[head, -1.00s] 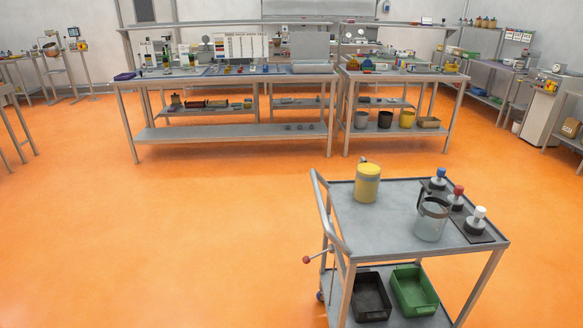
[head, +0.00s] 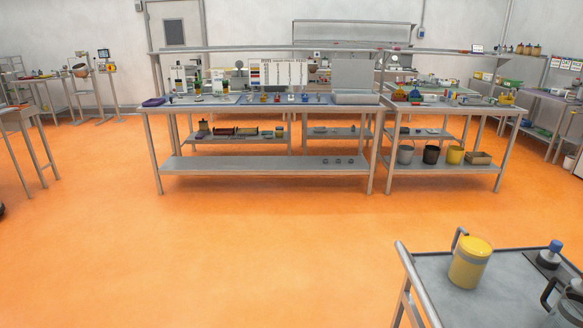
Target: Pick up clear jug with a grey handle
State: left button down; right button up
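The clear jug (head: 566,312) stands on the grey metal cart (head: 431,284) at the bottom right of the head view. Its body is cut off by the picture's right and bottom edges. A dark handle shows on its left side. Neither of my grippers is in view.
A yellow-lidded container (head: 469,262) and a blue-topped bottle (head: 550,254) stand on the cart near the jug. A long workbench (head: 262,104) with a lower shelf crosses the back, beside a second bench (head: 446,108). Orange floor (head: 230,255) lies clear in front.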

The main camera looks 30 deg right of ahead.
aim_at(472, 251)
jog(key=i+z, duration=0.8)
jog(key=i+j+z, duration=0.2)
jog(key=i+z, duration=0.2)
jog(key=i+j+z, duration=0.4)
jog(key=k+l, duration=0.1)
